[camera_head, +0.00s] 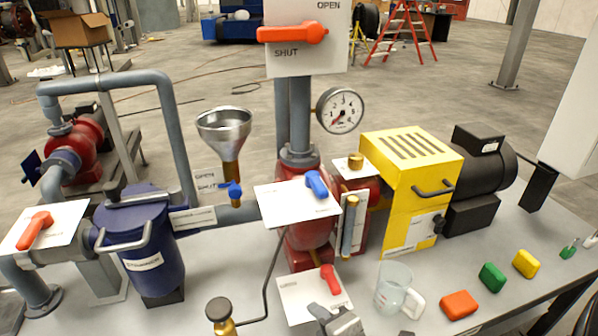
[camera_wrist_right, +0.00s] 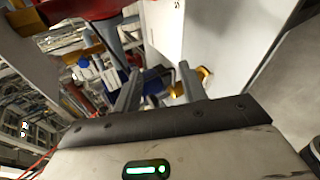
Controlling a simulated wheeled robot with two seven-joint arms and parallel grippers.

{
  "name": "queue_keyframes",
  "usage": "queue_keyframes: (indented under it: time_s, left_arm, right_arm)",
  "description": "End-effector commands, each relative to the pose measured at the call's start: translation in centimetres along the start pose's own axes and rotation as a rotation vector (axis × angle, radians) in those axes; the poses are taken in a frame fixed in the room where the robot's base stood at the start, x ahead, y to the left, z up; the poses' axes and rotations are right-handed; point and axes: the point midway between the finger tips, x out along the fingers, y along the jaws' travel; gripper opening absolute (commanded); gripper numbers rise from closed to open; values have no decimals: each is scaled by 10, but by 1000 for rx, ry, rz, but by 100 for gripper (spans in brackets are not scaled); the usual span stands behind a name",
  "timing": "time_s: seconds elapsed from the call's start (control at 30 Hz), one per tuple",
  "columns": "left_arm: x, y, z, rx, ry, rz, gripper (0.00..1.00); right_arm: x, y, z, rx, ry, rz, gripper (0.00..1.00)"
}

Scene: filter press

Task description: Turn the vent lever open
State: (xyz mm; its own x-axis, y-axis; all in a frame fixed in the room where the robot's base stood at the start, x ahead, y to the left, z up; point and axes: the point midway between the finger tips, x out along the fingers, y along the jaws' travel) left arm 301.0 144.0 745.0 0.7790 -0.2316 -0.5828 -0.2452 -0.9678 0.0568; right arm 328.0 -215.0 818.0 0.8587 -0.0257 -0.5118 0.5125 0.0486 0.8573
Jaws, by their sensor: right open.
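Several levers show in the head view, and I cannot read which plate is the vent's. A red lever (camera_head: 330,279) stands on a small white plate (camera_head: 297,291) at the bottom centre. A blue lever (camera_head: 317,184) sits on a larger white plate (camera_head: 285,207) above it. Another blue lever (camera_head: 231,190) is below the funnel, by OPEN and SHUT marks. An orange lever (camera_head: 292,34) lies nearly level on the top OPEN/SHUT panel. My right gripper (camera_head: 336,318) is at the bottom edge, just below the red lever; its wrist view shows the fingers (camera_wrist_right: 160,85) apart and empty. My left gripper is out of view.
A yellow machine (camera_head: 408,185) and a gauge (camera_head: 340,110) are behind.

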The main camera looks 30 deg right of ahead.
Motion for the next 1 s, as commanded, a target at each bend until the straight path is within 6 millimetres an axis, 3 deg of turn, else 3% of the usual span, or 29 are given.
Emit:
queue_keyframes:
  time_s: [0.03, 0.1, 0.2, 0.33, 0.43, 0.57, 1.0]
  left_arm:
    - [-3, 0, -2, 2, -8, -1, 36]
    - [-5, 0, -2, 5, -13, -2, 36]
    - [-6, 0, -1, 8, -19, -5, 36]
    - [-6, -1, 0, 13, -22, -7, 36]
    - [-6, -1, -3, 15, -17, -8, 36]
    - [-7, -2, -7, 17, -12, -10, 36]
    - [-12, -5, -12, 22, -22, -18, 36]
  right_arm:
    - [-9, 29, 14, -272, -60, 60, 42]
    - [-22, 64, 31, -626, -172, 128, 42]
    - [-41, 107, 47, -1014, -338, 196, 42]
    - [-62, 142, 58, -1305, -507, 234, 42]
    - [-67, 155, 61, -1394, -568, 242, 42]
    - [-58, 164, 64, -1414, -585, 243, 42]
    - [20, 209, 87, -1407, -581, 240, 42]
